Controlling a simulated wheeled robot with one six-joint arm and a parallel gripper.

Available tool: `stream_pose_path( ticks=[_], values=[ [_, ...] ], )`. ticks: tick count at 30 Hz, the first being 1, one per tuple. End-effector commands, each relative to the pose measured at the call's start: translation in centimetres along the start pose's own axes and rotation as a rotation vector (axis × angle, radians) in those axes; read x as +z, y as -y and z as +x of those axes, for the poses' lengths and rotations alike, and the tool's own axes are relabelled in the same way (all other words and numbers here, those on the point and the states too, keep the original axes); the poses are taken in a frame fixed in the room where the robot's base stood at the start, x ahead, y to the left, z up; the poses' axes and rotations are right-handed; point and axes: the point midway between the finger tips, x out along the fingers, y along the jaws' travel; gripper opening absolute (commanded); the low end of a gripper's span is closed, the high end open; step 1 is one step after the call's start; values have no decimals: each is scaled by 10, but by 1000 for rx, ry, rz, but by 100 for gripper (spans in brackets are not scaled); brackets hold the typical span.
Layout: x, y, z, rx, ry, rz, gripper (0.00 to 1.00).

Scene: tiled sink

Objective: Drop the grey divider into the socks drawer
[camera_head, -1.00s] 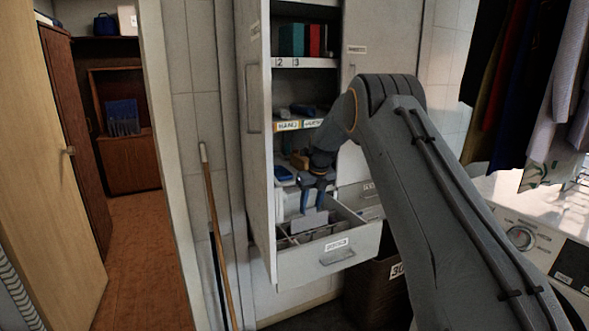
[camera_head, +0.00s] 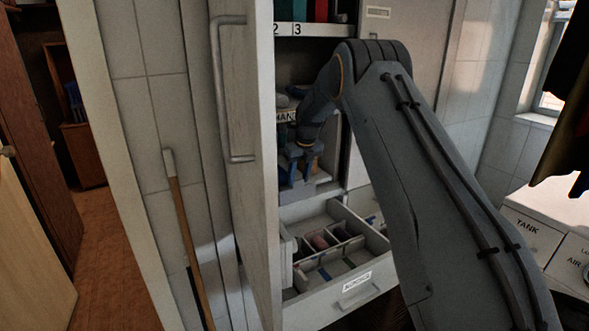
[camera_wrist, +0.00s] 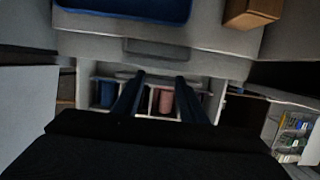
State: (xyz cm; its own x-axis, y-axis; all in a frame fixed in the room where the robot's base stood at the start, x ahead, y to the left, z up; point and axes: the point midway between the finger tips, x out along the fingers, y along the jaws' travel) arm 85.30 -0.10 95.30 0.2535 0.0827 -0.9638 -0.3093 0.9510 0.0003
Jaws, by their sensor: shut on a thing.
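The open drawer (camera_head: 318,312), with a label that seems to read SOCKS, juts from the tall cabinet's lower part. Inside it are compartments, some holding dark reddish and blue rolled items. My gripper (camera_head: 299,178) is above the back of the drawer, in front of the cabinet shelves. It is shut on the grey divider (camera_head: 298,193), a pale plate just below the fingers, apart from the drawer. In the wrist view my gripper's two dark fingers (camera_wrist: 160,80) point toward the compartments; the divider's outline there is hard to tell from the pale edges.
The cabinet door (camera_head: 250,130) stands open at the left of the drawer. Shelves with several items are behind my gripper. In the wrist view, a blue tray (camera_wrist: 125,8) and a brown block (camera_wrist: 254,12) lie close by. A broom handle (camera_head: 185,235) leans at the left.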

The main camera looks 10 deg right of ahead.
Motion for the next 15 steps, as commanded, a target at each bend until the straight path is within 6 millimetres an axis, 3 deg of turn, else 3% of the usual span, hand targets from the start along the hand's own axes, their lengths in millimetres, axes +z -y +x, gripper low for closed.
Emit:
stream_pose_path(
  ticks=[8,15],
  values=[
    [-1,-2,8,1,0,-3,4],
    [-8,-3,32,2,-2,-3,4]
  ],
)
